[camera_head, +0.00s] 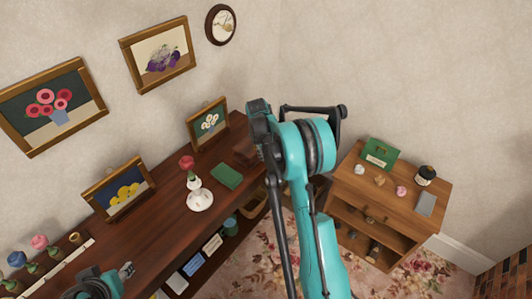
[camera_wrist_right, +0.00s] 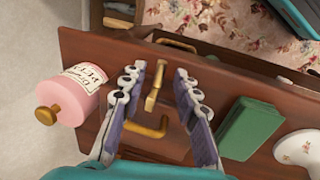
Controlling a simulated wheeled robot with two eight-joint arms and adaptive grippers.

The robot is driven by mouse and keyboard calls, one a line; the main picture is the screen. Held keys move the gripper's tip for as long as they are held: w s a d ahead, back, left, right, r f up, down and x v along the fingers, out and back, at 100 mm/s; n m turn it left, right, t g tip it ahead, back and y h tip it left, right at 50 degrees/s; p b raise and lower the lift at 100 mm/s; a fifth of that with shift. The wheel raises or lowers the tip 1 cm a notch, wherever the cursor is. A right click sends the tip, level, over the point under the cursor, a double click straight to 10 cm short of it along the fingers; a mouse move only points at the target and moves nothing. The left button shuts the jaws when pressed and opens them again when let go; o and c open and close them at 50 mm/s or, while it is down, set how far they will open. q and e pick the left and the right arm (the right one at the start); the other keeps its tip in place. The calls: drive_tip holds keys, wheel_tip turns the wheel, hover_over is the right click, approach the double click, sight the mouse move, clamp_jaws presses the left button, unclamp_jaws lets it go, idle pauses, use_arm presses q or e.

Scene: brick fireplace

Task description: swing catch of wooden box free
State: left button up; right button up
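The dark brown wooden box (camera_head: 245,151) sits on the long desk near the corner, partly hidden behind my right arm. In the right wrist view, a narrow brass catch (camera_wrist_right: 152,87) stands on dark wood that seems to be the box, near a curved brass handle (camera_wrist_right: 147,129). My right gripper (camera_wrist_right: 160,70) is open, its two fingers on either side of the catch with visible gaps. I cannot tell how far above it they are. The right gripper is hidden in the head view. My left gripper (camera_head: 126,270) is at the lower left, fingers too small to judge.
A green book (camera_wrist_right: 250,128) lies right of the box, with a white flowered object (camera_wrist_right: 300,148) beyond it. A pink labelled canister (camera_wrist_right: 68,97) stands close on the left. The desk (camera_head: 160,228) also holds a white vase (camera_head: 199,200). A small cabinet (camera_head: 400,192) stands at right.

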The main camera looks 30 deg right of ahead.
clamp_jaws()
drive_tip(key=shift+s+d+f+t+y+b, duration=0.15)
drive_tip(key=shift+s+f+t+b, duration=0.15)
drive_tip(key=shift+t, duration=0.25)
drive_tip(key=shift+s+d+f+t+y+b, duration=0.15)
drive_tip(key=shift+t+b, duration=0.2)
drive_tip(key=shift+t, duration=0.2)
drive_tip(key=shift+s+d+f+t+y+b, duration=0.1)
drive_tip(key=shift+s+f+t+y+b, duration=0.15)
drive_tip(key=shift+t+b, duration=0.25)
drive_tip(key=shift+s+f+t+y+b, duration=0.1)
drive_tip(key=shift+f+t+y+b, duration=0.05)
drive_tip(key=shift+f+t+b, duration=0.3)
drive_tip(key=shift+s+f+m+t+y+b, duration=0.2)
drive_tip(key=shift+f+t+y+b, duration=0.15)
drive_tip(key=shift+t+b, duration=0.55)
drive_tip(key=shift+s+f+m+t+y+b, duration=0.1)
drive_tip(key=shift+f+m+t+y+b, duration=0.2)
drive_tip(key=shift+t+b, duration=0.6)
